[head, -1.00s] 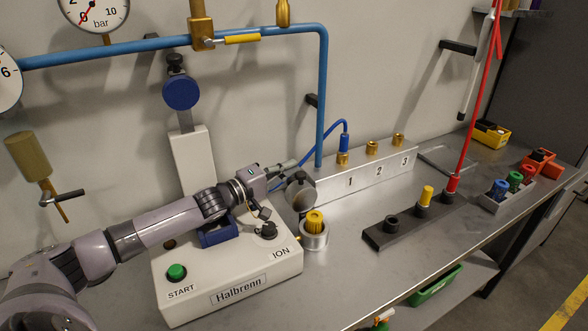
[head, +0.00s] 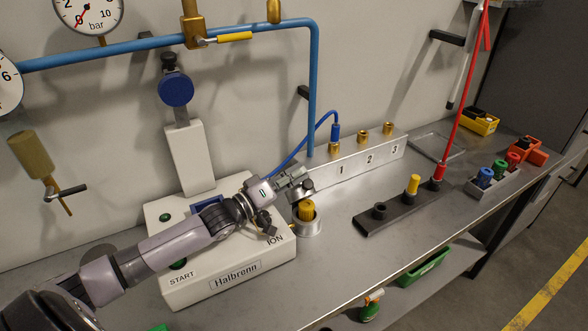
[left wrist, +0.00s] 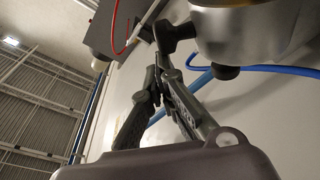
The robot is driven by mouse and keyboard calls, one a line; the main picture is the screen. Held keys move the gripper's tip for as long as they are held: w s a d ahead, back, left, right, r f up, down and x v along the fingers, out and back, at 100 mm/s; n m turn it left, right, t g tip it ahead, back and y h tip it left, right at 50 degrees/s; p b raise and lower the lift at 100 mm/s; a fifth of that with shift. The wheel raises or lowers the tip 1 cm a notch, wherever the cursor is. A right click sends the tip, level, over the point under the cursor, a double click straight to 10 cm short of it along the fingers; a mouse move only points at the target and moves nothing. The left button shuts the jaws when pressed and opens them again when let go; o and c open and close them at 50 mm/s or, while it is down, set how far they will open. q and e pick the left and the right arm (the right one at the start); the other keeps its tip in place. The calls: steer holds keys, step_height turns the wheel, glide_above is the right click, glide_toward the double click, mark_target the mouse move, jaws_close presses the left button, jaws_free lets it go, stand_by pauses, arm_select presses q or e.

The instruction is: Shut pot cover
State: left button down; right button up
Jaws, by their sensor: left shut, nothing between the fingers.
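The small metal pot (head: 308,228) stands on the bench at the right end of the white Halbrenn machine, with a yellow ribbed piece (head: 306,209) showing in its mouth. The grey pot cover (head: 303,190) is raised above the back of the pot, tilted and partly hidden by my left gripper. My left gripper (head: 298,174) is shut and empty, beside the cover's upper part; I cannot tell whether they touch. In the left wrist view its fingers (left wrist: 163,62) are together, close to a rounded metal body (left wrist: 255,35). My right gripper is not in view.
The white machine (head: 225,270) lies under my left arm. Behind the pot are a numbered metal block (head: 352,178) with brass fittings and a blue hose (head: 318,125). A dark rack (head: 392,216) with coloured caps stands to the right. The bench between pot and rack is clear.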

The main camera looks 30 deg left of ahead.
arm_select(q)
steer(key=shift+d, duration=0.1)
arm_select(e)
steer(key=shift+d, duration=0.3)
arm_select(q)
steer(key=shift+r, duration=0.1)
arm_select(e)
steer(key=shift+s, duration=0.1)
